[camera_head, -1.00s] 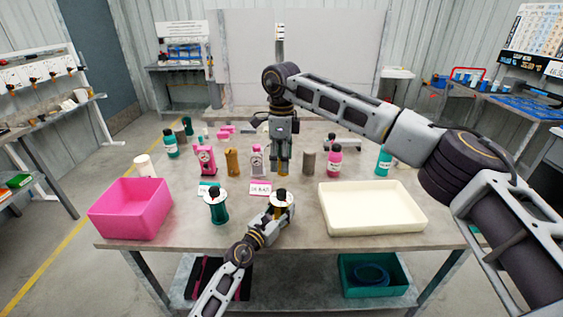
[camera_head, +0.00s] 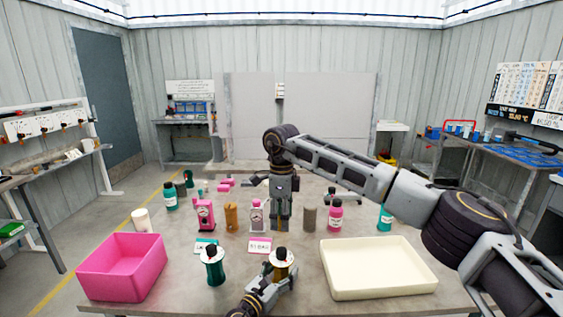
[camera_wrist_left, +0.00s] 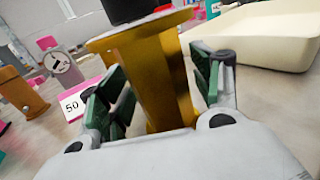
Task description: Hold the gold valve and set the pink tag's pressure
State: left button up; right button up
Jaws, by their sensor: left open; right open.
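The gold valve (camera_head: 283,268) is a gold spool-shaped body with a black knob on top, upright at the table's front. It also shows close up in the left wrist view (camera_wrist_left: 160,75). My left gripper (camera_head: 272,288) is open, with its green-padded fingers (camera_wrist_left: 160,88) on either side of the gold body; contact is not clear. A pink-edged tag (camera_head: 259,246) with a pressure in bar lies behind and left of the valve; the number is too small to read surely in the head view. My right gripper (camera_head: 281,226) points down behind the valve, open and empty.
A teal valve (camera_head: 212,267) with a teal tag (camera_head: 206,245) stands left of the gold one. A pink bin (camera_head: 122,270) is at left, a cream tray (camera_head: 378,285) at right. Gauges, bottles and cylinders stand behind, close around my right gripper.

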pick_arm(q)
jog(key=shift+v, duration=5.85)
